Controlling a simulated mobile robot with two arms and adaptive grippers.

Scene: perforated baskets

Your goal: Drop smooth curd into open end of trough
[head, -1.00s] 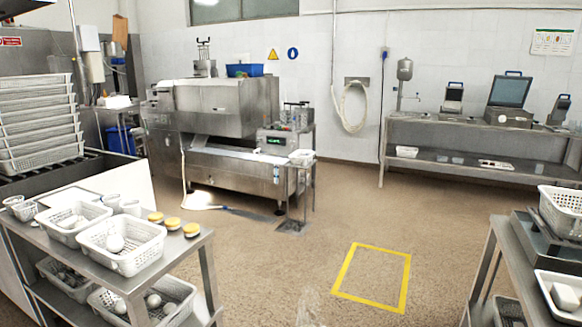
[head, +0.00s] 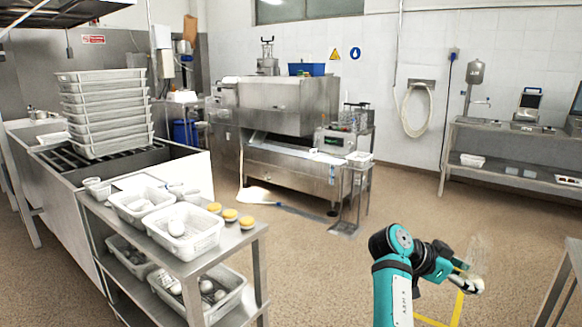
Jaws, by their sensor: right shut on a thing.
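My right gripper (head: 466,274) is in the lower right of the head view, over the floor. It is shut on a small white lump (head: 476,284), which looks like the curd. The fingers are small and partly hidden, and how smooth the lump is cannot be told. A long steel trough (head: 50,180) stands at the left, well away from this gripper. Dark bars lie across part of it, bearing a stack of white perforated baskets (head: 105,115). My left gripper is not in view.
A steel trolley (head: 250,238) stands at the trough's near side with white baskets (head: 195,245), white lumps and several yellow-topped jars (head: 230,215). A steel machine (head: 285,105) stands behind. A wall bench (head: 520,160) is at the right. The middle floor is open.

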